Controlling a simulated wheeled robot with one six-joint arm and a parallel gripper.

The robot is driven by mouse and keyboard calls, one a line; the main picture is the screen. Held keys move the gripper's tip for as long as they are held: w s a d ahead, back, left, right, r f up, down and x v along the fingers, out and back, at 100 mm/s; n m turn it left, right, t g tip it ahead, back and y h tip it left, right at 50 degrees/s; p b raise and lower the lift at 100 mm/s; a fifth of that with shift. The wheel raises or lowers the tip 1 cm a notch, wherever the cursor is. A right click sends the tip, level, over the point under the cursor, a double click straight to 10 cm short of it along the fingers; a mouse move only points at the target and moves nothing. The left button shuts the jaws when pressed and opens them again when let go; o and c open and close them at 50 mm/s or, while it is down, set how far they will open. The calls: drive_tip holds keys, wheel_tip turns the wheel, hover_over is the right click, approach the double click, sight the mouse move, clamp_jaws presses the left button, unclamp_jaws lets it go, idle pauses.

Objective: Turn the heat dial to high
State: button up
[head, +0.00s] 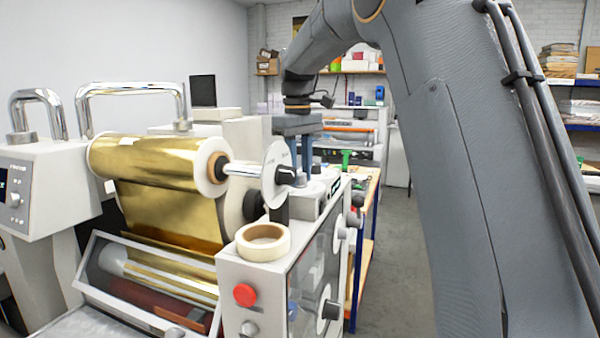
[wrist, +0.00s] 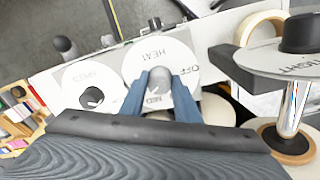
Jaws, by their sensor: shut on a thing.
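The heat dial (wrist: 159,50) is a white disc marked HEAT, OFF and MED, with a grey knob in its middle, in the wrist view. A HIGH mark cannot be made out; part of the disc is behind my fingers. My gripper (wrist: 160,80) has its two blue fingers on either side of the knob, shut on it. In the head view my gripper (head: 305,172) points down onto the top of the machine's right side, and the dial is mostly hidden there. Where the knob points is too small to read surely.
A second white dial (wrist: 90,83), seemingly marked SPEED, with a black knob, sits left of the heat dial in the wrist view. A gold foil roll (head: 150,162) on a shaft, a tape roll (head: 263,242) and a red button (head: 244,295) are close by. Floor (head: 395,270) is clear right of the machine.

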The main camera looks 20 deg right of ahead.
drive_tip(key=m, duration=0.6)
drive_tip(key=shift+r, duration=0.1)
idle(0.5)
drive_tip(key=o, duration=1.1)
drive_tip(key=shift+c, duration=0.2)
drive_tip(key=shift+a+r+b, duration=0.2)
drive_tip(key=shift+r+b, duration=1.1)
drive_tip(key=shift+r, duration=2.6)
